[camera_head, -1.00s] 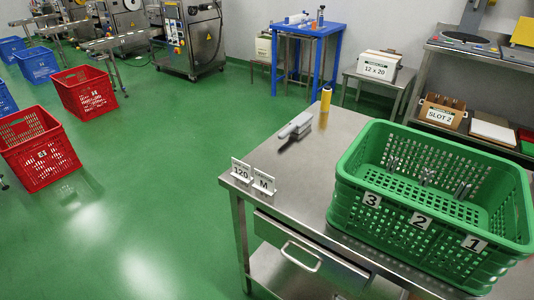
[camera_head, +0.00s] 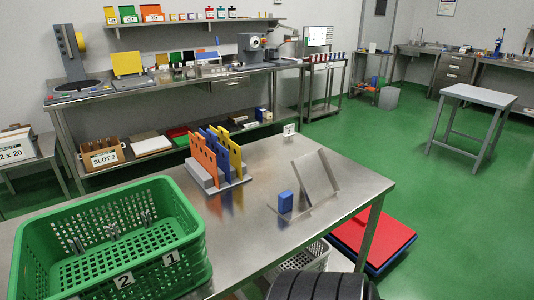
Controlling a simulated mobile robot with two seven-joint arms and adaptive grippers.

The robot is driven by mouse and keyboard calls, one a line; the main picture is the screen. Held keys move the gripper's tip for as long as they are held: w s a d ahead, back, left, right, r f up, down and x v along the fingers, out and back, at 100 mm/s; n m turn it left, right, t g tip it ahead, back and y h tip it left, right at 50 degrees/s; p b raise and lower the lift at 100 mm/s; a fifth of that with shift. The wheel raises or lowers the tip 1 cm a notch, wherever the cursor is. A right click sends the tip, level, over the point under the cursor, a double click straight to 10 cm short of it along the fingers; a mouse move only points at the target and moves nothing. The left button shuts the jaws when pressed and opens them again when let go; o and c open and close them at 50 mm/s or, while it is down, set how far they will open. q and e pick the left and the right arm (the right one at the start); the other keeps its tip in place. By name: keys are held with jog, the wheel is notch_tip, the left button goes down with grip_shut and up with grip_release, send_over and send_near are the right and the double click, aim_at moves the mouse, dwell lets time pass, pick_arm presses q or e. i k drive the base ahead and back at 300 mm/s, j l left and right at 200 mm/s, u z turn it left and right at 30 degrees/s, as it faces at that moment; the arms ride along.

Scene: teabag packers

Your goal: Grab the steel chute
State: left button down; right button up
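Small grey metal pieces stand in a green crate (camera_head: 190,262) on the steel table, one of them near the middle (camera_head: 112,231). They are too small for me to tell their exact shape. A bent grey steel piece (camera_head: 318,176) with a tilted plate stands on the same table further right, beside a small blue block (camera_head: 285,202). I cannot tell for certain which of these is the steel chute. Neither of my grippers shows in this view.
On the steel table (camera_head: 345,200), a grey rack (camera_head: 203,178) holds orange, blue and yellow plates. A small white sign (camera_head: 289,129) stands at the back edge. Open floor surrounds a grey stool (camera_head: 479,96).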

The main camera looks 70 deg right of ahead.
aim_at(315, 175)
jog(key=z, duration=2.6)
jog(key=i+l, duration=0.1)
